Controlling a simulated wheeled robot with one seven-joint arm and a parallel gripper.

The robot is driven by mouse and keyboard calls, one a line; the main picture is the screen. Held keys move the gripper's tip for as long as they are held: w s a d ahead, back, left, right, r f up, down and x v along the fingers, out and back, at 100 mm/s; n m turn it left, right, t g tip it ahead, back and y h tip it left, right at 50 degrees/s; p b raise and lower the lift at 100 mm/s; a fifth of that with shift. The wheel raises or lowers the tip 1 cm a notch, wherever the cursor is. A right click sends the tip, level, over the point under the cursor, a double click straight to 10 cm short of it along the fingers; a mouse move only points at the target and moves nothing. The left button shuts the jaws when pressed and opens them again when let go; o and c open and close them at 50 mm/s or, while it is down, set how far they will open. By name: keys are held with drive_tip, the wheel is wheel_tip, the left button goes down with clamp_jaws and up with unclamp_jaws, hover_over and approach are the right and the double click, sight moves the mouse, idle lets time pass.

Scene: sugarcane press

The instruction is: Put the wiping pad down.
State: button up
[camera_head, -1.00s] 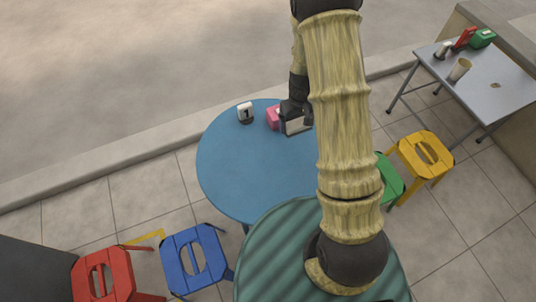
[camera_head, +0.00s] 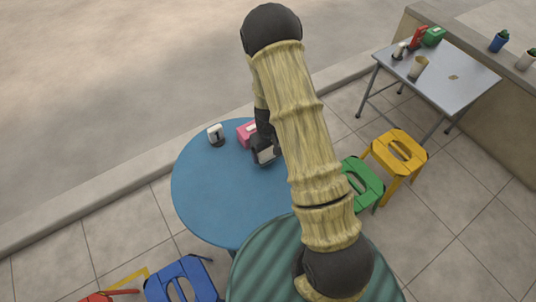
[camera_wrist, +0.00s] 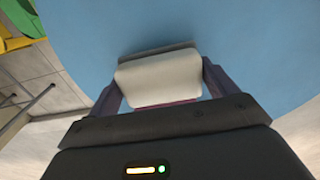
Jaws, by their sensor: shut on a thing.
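The wiping pad (camera_wrist: 158,80) is a pale block with a darker edge, held between the two fingers of my gripper (camera_wrist: 160,92) in the wrist view. A dark strip borders the pad's far side in the wrist view. I cannot tell whether the pad touches the tabletop. My arm hides part of the table's right side.
Blue (camera_head: 180,280), green (camera_head: 362,184) and yellow (camera_head: 400,152) stools surround the table. A grey table (camera_head: 440,82) stands at right. The blue table's left and front are clear.

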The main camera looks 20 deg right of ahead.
drive_tip(key=shift+f, duration=1.3)
drive_tip(key=shift+f, duration=0.1)
drive_tip(key=o, duration=0.8)
wheel_tip(320, 180, up, 12)
drive_tip(key=p, duration=0.2)
drive_tip(key=shift+p, duration=0.4)
